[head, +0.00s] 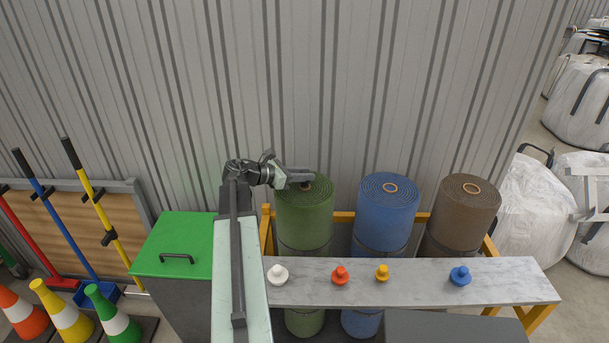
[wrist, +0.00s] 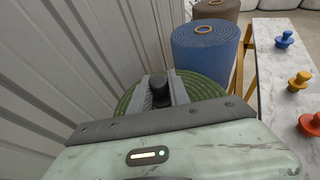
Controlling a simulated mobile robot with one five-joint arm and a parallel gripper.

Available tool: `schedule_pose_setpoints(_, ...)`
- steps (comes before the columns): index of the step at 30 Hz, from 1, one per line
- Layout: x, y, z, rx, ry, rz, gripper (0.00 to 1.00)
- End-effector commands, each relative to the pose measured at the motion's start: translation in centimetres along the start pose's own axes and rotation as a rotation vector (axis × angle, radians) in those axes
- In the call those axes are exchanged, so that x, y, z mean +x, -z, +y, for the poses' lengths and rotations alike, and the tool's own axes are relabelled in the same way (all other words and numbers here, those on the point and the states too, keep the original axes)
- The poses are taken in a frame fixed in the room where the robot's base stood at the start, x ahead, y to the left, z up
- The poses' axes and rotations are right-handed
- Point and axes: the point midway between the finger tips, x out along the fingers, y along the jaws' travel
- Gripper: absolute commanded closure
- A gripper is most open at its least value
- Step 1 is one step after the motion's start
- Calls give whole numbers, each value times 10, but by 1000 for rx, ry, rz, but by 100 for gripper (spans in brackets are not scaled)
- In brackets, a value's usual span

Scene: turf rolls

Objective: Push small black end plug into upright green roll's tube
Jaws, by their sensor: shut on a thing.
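The upright green roll (head: 306,217) stands at the left of three rolls against the wall. My gripper (head: 303,177) is over its top from the left. In the wrist view, my gripper (wrist: 160,92) is shut on the small black end plug (wrist: 159,84), which sits between the two grey fingers. The green roll's spiral top (wrist: 205,88) shows around and below the fingers. The roll's tube mouth is hidden behind my gripper and the plug. I cannot tell whether the plug is in the tube or above it.
A blue roll (head: 387,210) and a brown roll (head: 463,215) stand to the right in the yellow frame (head: 344,217). A marble shelf (head: 430,284) in front bears white, red, yellow and blue plugs. The corrugated wall (head: 330,90) is close behind.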

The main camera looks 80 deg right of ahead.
Motion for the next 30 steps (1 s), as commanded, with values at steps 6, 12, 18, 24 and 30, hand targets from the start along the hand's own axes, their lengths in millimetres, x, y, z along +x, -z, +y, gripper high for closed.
schedule_pose_setpoints(6, 2, 6, 0, 0, 0, 0, 100)
schedule_pose_setpoints(12, 4, 11, 0, 0, 0, 0, 100)
schedule_pose_setpoints(18, 5, 16, 0, 0, 0, 0, 100)
schedule_pose_setpoints(24, 7, 21, 0, 0, 0, 0, 100)
schedule_pose_setpoints(30, 8, 22, 0, 0, 0, 0, 58)
